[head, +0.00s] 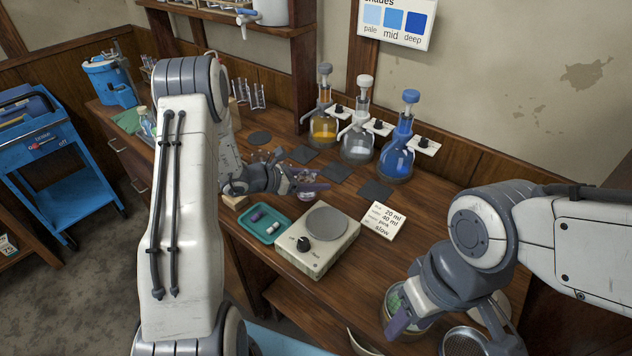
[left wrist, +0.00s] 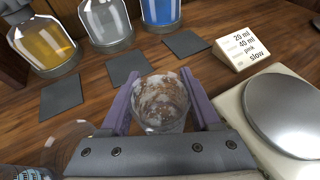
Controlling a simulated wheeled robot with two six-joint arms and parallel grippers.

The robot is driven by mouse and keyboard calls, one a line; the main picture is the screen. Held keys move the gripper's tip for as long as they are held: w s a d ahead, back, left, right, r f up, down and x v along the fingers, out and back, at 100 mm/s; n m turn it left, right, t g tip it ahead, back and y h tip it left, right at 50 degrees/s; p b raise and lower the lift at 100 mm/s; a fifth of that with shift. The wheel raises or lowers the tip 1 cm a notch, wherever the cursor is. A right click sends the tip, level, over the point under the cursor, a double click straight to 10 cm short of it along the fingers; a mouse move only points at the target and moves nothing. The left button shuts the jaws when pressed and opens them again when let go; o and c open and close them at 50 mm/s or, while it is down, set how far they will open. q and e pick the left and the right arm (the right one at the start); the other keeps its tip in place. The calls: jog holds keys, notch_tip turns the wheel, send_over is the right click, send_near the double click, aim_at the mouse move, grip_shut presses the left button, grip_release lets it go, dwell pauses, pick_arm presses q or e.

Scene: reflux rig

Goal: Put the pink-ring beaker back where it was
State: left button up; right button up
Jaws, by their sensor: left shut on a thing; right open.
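My left gripper (head: 312,188) is shut on a clear glass beaker (left wrist: 162,103), held upright between its purple fingers in the left wrist view. No ring colour can be made out on it. In the head view the beaker is mostly hidden by the gripper, behind the hotplate and in front of the dark square mats (head: 338,172). Whether its base touches the table cannot be told. My right gripper (head: 398,318) is open at the front right, over a round container with green contents (head: 393,297).
Flasks of yellow (head: 323,127), clear (head: 357,143) and blue liquid (head: 397,160) stand behind the mats. A hotplate (head: 341,250), teal tray (head: 262,239) and note card (head: 383,220) are nearby. Other clear glassware (head: 268,155) stands behind my left gripper.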

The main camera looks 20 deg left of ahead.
pick_arm(q)
jog(key=shift+f, duration=0.75)
jog(key=shift+f, duration=0.25)
jog(key=o, duration=1.4)
jog(key=shift+r, duration=0.1)
